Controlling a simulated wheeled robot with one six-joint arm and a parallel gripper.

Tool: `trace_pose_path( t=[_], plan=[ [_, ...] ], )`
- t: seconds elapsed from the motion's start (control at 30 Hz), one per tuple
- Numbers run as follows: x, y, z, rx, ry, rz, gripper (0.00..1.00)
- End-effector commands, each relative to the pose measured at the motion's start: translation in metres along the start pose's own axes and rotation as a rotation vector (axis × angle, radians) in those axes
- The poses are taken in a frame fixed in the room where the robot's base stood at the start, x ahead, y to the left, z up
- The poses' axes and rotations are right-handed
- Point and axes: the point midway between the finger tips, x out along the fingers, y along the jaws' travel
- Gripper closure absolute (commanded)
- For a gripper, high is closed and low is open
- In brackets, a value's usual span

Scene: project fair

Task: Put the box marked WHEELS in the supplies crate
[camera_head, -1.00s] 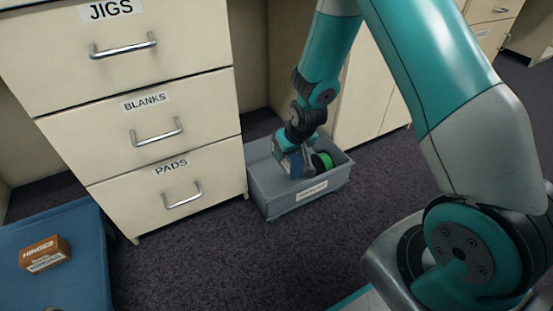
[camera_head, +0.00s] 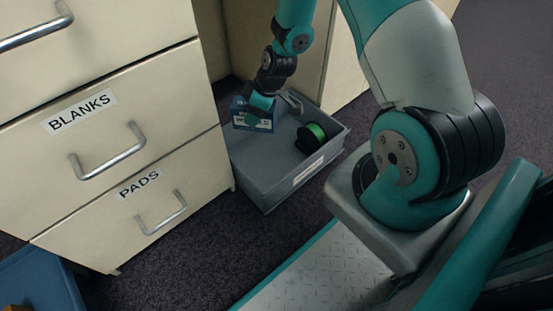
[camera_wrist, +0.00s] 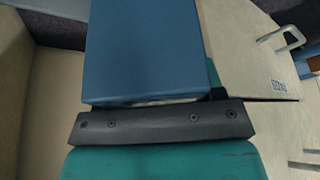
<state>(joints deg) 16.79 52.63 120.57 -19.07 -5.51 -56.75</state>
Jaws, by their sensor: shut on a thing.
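A small blue box (camera_head: 245,119) with a pale printed label is held in my gripper (camera_head: 262,108) over the left part of the grey crate. Its lettering is too small to read fully. The box fills the middle of the wrist view (camera_wrist: 145,50), against the dark gripper edge. My gripper is shut on it. The grey supplies crate (camera_head: 265,190) stands on the floor beside the drawer cabinet, with a white label on its front whose text I cannot read. A black and green spool (camera_head: 311,138) lies inside the crate at the right. I cannot tell whether the box touches the crate.
The cream drawer cabinet (camera_head: 190,100) with drawers marked BLANKS and PADS stands close to the crate's left. A cream cupboard (camera_head: 348,60) is behind the crate. A blue surface (camera_head: 40,283) is at lower left. Dark carpet (camera_head: 205,255) lies open in front of the crate.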

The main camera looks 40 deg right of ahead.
Motion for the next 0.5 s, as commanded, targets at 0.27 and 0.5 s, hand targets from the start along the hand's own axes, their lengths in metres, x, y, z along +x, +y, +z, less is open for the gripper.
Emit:
trace_pose_path(
  t=[0.27,0.5],
  plan=[
    [0.042,0.013,0.054,-0.594,-0.001,-0.246,0.66],
    [0.053,0.014,0.071,-0.824,-0.003,-0.340,0.66]
  ],
)
